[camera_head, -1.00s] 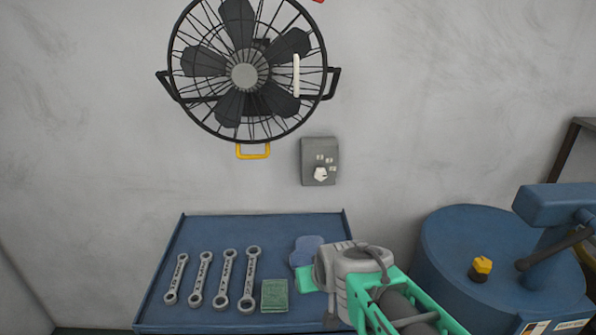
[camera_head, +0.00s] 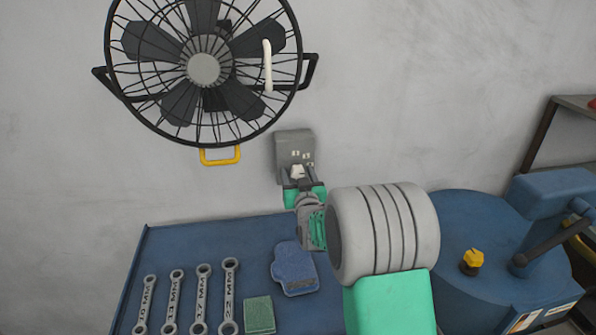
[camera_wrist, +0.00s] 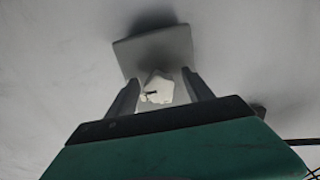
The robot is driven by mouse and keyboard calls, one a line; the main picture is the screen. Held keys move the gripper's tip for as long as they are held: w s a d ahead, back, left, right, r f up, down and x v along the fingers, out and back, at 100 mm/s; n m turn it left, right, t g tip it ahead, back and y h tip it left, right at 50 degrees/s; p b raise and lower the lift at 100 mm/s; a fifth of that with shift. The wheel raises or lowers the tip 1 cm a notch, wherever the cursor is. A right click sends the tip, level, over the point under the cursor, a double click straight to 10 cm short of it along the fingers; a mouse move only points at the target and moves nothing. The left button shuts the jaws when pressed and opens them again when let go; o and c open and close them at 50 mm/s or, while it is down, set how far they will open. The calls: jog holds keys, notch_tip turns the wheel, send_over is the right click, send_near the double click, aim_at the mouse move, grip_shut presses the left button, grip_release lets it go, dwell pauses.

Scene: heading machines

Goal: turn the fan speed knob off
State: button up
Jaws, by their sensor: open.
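The fan speed knob is white and sits on a grey wall box (camera_head: 294,146) below and right of the fan (camera_head: 203,70). In the wrist view the white knob (camera_wrist: 158,88) is between the two dark fingers of my gripper (camera_wrist: 160,85), with a gap on each side. My gripper (camera_head: 298,174) is open in front of the lower part of the box. In the head view the fingers partly cover the knob (camera_head: 297,171). I cannot tell whether the fingers touch it.
A blue machine (camera_head: 485,235) with a yellow knob (camera_head: 472,260) stands at the right. The wall around the box is clear.

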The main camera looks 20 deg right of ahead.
jog(key=shift+w, duration=0.2)
jog(key=shift+d, duration=0.15)
jog(key=shift+c, duration=0.4)
grip_shut()
